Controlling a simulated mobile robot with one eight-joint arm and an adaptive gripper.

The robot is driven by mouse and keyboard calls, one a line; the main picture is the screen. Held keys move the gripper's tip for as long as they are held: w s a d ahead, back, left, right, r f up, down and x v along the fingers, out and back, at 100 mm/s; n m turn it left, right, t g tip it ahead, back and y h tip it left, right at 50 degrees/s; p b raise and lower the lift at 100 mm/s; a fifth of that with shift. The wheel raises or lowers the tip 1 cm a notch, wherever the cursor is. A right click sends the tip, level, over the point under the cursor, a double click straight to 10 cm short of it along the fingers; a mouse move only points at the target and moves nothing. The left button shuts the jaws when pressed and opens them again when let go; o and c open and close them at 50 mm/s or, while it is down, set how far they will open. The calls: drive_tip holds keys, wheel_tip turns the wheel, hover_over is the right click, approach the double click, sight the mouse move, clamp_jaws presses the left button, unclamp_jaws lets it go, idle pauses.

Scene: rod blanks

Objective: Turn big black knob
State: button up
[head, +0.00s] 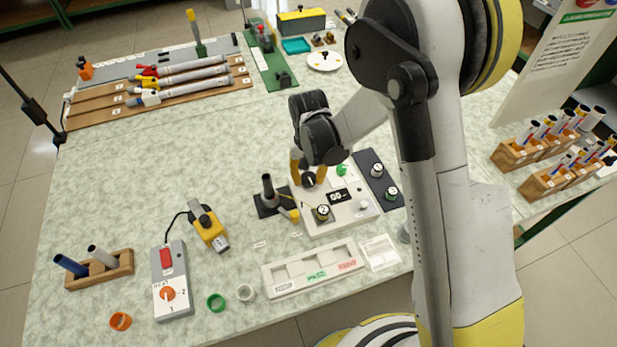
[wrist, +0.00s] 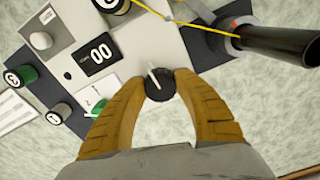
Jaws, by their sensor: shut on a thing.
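The big black knob (wrist: 160,84) with a white pointer line sits at the edge of a white panel (wrist: 150,45). My gripper (wrist: 160,92) has its two yellow fingers closed around the knob, one tip on each side, in the wrist view. In the head view the black knob (head: 308,180) shows just below my gripper (head: 307,172), at the upper left of the white panel (head: 338,222). The white pointer line tilts toward the upper left in the wrist view. The display (wrist: 100,53) on the panel reads 00.
A black stand with a yellow-tipped tool (head: 268,195) stands close left of the panel. A dark strip with knobs (head: 378,178) lies to its right. A white tray (head: 312,270) lies in front. A grey box with an orange dial (head: 170,293) is at front left.

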drive_tip(key=n+b, duration=0.1)
drive_tip(key=n, duration=0.3)
drive_tip(key=shift+n, duration=0.3)
drive_tip(key=n+b, duration=0.1)
drive_tip(key=n, duration=0.4)
drive_tip(key=shift+d+n, duration=0.15)
drive_tip(key=shift+n, duration=0.15)
drive_tip(key=n, duration=0.5)
drive_tip(key=shift+w+b, duration=0.15)
drive_tip(key=shift+b, duration=0.25)
drive_tip(key=n, duration=0.5)
drive_tip(key=shift+w, duration=0.1)
drive_tip(key=shift+n, duration=0.4)
drive_tip(key=o, duration=1.2)
drive_tip(key=shift+c, duration=0.2)
